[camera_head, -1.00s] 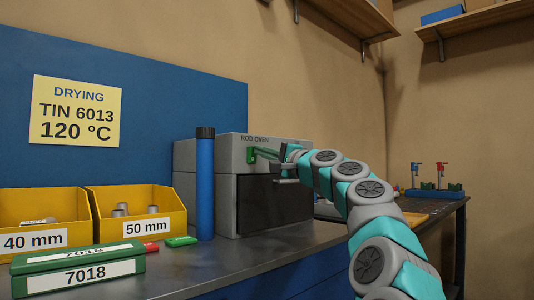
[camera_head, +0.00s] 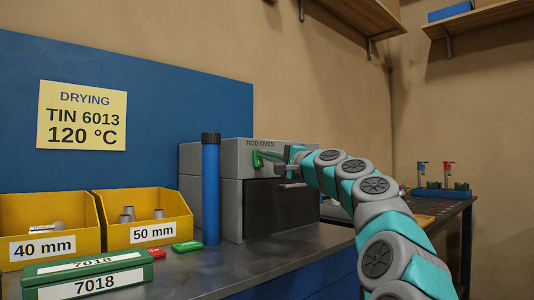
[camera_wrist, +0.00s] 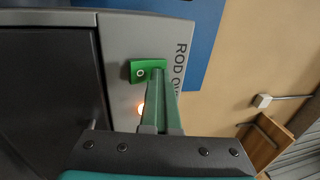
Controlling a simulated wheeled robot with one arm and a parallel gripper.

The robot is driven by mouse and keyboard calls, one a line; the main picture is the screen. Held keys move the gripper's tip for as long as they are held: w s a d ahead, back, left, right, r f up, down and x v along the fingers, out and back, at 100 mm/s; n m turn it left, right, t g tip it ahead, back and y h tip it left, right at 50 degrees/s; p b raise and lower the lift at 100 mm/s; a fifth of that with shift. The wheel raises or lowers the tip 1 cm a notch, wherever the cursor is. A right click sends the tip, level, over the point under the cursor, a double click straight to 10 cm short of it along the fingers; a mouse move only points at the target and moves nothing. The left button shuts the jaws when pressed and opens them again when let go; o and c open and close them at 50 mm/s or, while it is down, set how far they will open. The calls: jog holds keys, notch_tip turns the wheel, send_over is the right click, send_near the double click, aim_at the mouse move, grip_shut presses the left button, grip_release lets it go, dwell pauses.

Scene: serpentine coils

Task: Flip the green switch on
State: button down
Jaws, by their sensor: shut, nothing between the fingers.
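The green switch (camera_head: 257,161) is on the upper front panel of the grey rod oven (camera_head: 228,158). In the wrist view the green switch (camera_wrist: 139,71) shows a white ring mark at its left end. My gripper (camera_head: 264,154) is shut and empty, its green fingers reaching to the switch. In the wrist view the tips of my gripper (camera_wrist: 157,73) cover the switch's right end; I cannot tell whether they press on it. A small lamp (camera_wrist: 141,109) glows orange on the panel beside the fingers, partly hidden by them.
A blue tube (camera_head: 211,190) stands upright left of the oven. Yellow bins (camera_head: 150,233) and a green 7018 box (camera_head: 88,275) are further left. Red and green small pieces lie on the bench (camera_head: 215,262). A grey handle (camera_wrist: 91,125) sits by the dark oven door (camera_wrist: 50,70).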

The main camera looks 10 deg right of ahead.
jog(key=s+d+r, duration=0.2)
jog(key=s+d, duration=0.5)
jog(key=s, duration=0.5)
jog(key=shift+r, duration=0.35)
